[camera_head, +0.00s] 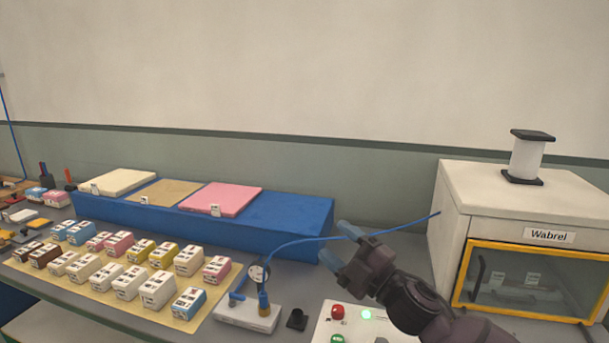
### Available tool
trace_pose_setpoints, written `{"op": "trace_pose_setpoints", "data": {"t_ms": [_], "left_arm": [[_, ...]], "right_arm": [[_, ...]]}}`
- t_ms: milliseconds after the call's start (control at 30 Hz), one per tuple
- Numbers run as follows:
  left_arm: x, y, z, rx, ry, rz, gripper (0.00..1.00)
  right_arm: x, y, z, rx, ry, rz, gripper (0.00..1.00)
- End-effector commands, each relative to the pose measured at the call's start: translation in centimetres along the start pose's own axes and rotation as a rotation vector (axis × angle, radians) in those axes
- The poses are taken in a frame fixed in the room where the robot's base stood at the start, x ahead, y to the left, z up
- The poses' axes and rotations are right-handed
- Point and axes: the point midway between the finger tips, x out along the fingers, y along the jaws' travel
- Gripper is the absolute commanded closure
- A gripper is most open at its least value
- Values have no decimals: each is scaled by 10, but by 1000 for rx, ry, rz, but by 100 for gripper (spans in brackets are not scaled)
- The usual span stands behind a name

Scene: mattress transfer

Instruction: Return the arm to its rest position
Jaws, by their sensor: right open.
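My right gripper (336,245) is at the lower right of the middle, its arm coming in from the lower right. Its blue-tipped fingers are apart, with nothing seen between them. It hangs above the grey table, right of the blue platform (285,212) and left of the white cabinet. On the platform lie a cream mattress (122,180), a tan one (165,192) and a pink one (222,199). My left gripper is out of view.
A gauge unit (250,314) with a blue hose stands near my right gripper. A control panel (325,332) lies below it. The white cabinet (447,225) with a yellow-framed window (540,280) stands at right.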

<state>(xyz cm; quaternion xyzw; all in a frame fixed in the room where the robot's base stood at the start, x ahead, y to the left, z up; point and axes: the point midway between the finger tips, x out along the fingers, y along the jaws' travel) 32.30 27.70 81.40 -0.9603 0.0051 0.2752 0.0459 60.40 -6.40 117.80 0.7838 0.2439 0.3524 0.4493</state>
Motion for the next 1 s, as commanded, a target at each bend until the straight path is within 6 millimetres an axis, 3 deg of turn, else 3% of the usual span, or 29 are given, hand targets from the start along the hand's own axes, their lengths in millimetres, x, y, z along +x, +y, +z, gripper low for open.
{"op": "trace_pose_setpoints", "data": {"t_ms": [200,467,733,1000], "left_arm": [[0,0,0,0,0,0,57],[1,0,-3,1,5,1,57],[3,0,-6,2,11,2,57],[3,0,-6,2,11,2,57]], "right_arm": [[-70,-36,51,317,-341,73,39],[-173,-97,84,648,-673,111,39],[-280,-152,82,892,-911,174,39],[-387,-202,56,998,-1134,222,39]]}}
